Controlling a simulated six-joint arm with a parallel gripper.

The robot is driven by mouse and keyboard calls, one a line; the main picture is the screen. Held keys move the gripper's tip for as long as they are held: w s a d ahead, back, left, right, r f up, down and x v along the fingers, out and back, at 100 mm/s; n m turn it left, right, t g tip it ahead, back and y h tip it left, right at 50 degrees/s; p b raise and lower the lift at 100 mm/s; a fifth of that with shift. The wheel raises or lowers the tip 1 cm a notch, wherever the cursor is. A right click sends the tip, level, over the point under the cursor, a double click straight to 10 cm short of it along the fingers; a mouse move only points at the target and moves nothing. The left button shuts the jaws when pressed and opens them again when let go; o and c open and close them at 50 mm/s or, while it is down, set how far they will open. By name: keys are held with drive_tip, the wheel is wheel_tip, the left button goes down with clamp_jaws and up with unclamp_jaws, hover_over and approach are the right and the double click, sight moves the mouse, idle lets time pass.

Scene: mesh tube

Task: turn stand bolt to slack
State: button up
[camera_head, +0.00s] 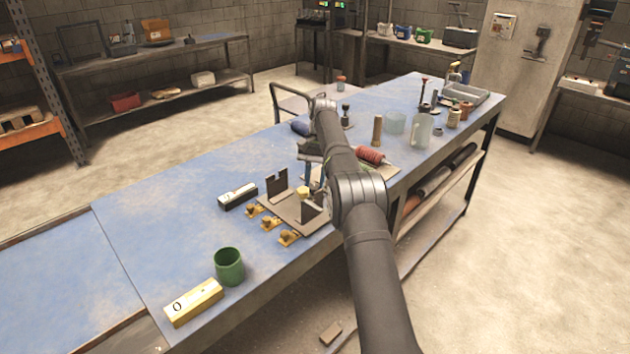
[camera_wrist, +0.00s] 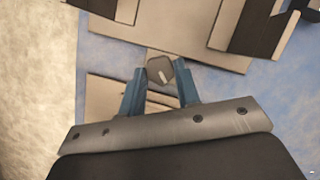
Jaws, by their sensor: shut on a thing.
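In the wrist view, a dark bolt head (camera_wrist: 155,66) with a pale mark sits between the two blue fingers of my gripper (camera_wrist: 160,76). The gripper is shut on it. The bolt is at the edge of a beige plate of the stand (camera_wrist: 212,58), which has dark upright parts. In the head view, the stand (camera_head: 288,211) is a tan base with dark upright plates on the blue table. My arm reaches over the table there and hides most of the gripper and the bolt.
Brass-coloured parts (camera_head: 270,223) lie along the stand's near-left edge. A black-and-white block (camera_head: 238,196) lies to its left, and a red ribbed roll (camera_head: 371,155) lies to the right of my arm. A green cup (camera_head: 229,266) and yellow block (camera_head: 193,303) stand nearer. The left tabletop is clear.

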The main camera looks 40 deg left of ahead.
drive_tip(key=o, duration=1)
drive_tip(key=shift+s, duration=0.1)
